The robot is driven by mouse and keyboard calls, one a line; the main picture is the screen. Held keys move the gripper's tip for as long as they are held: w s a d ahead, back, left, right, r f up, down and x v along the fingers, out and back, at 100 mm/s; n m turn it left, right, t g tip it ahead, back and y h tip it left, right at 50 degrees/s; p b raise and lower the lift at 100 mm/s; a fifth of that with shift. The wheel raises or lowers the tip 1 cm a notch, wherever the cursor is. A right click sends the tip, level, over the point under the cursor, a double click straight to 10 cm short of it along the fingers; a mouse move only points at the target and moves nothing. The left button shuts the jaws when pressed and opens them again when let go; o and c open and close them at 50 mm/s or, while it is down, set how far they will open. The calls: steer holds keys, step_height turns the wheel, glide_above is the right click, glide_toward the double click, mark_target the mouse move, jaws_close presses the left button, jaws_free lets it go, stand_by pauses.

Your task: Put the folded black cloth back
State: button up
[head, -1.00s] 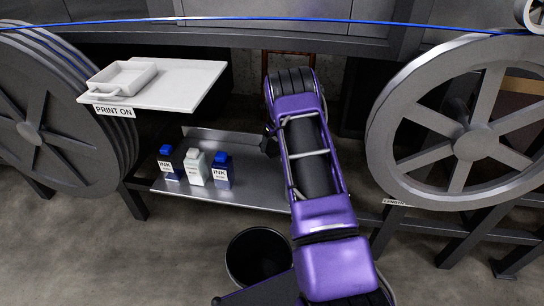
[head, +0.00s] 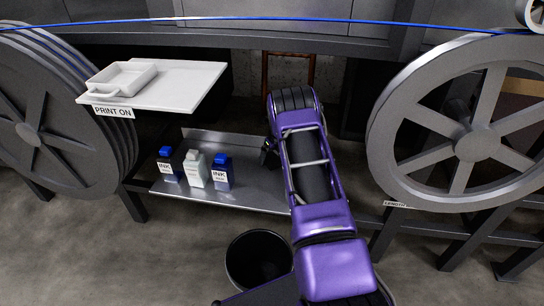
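I see no folded black cloth that I can make out in the head view. My purple arm reaches forward over the right end of the grey metal shelf and hides what is behind and below it. A small dark part (head: 268,151) shows at the left edge of the arm, just above the shelf. I cannot tell whether it is my gripper or something held. The fingertips are hidden.
A white board with a white tray (head: 124,80) and a "PRINT ON" label stands at upper left. Several ink bottles (head: 195,168) stand on the metal shelf (head: 240,197). A black bin (head: 232,262) is below. Large wheels (head: 385,120) flank the space. A blue cable (head: 250,19) runs above.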

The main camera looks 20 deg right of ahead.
steer(key=shift+r, duration=0.1)
steer(key=shift+r, duration=0.35)
steer(key=p+v, duration=0.2)
steer(key=v, duration=0.9)
steer(key=shift+r, duration=0.25)
steer(key=shift+s, duration=0.1)
